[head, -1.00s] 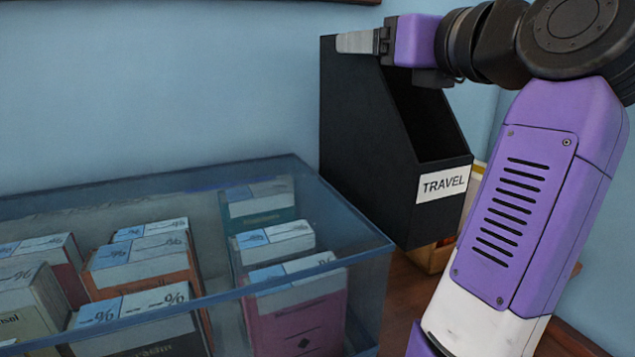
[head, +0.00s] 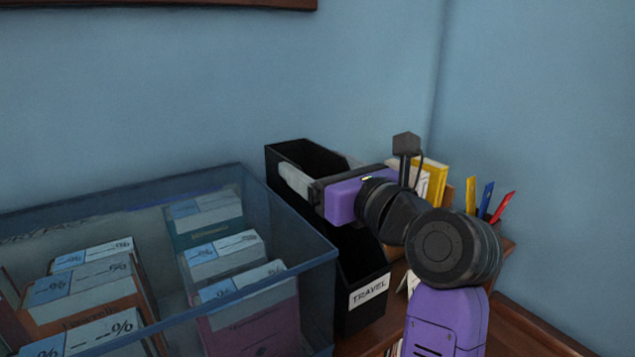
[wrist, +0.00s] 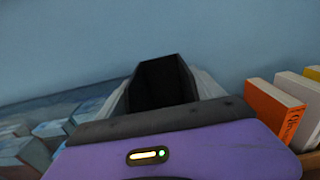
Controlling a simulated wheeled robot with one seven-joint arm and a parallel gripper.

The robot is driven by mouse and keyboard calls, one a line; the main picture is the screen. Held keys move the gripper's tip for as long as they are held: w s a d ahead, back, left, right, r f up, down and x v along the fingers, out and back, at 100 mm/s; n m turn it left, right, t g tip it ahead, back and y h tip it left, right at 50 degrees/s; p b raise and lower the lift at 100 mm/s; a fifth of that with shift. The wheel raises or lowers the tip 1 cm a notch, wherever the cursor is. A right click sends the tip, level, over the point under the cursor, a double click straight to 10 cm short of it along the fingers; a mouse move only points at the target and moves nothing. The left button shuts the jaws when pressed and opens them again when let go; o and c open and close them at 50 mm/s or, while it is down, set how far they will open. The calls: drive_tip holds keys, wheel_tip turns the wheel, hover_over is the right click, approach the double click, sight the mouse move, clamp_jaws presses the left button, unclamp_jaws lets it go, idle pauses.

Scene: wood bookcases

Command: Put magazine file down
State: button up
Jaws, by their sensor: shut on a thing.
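The black magazine file (head: 359,318) with a white TRAVEL label stands upright just right of the clear bin in the head view. My gripper (head: 297,181) is shut on its upper part, and my purple wrist hides much of its middle. In the wrist view the file's dark open top (wrist: 162,85) shows between the pale fingers of my gripper (wrist: 160,97). The file's lower end is close to the wooden surface (head: 385,338). I cannot tell whether its base touches.
The clear bin (head: 318,250) full of boxed books is close on the file's left. Yellow and white books (head: 434,182) and several pens (head: 487,200) are at the right. Orange and white books (wrist: 274,108) show in the wrist view. A blue wall stands behind.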

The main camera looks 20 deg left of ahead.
drive_tip(key=shift+f, duration=1.5)
drive_tip(key=o, duration=2.1)
drive_tip(key=shift+f, duration=0.15)
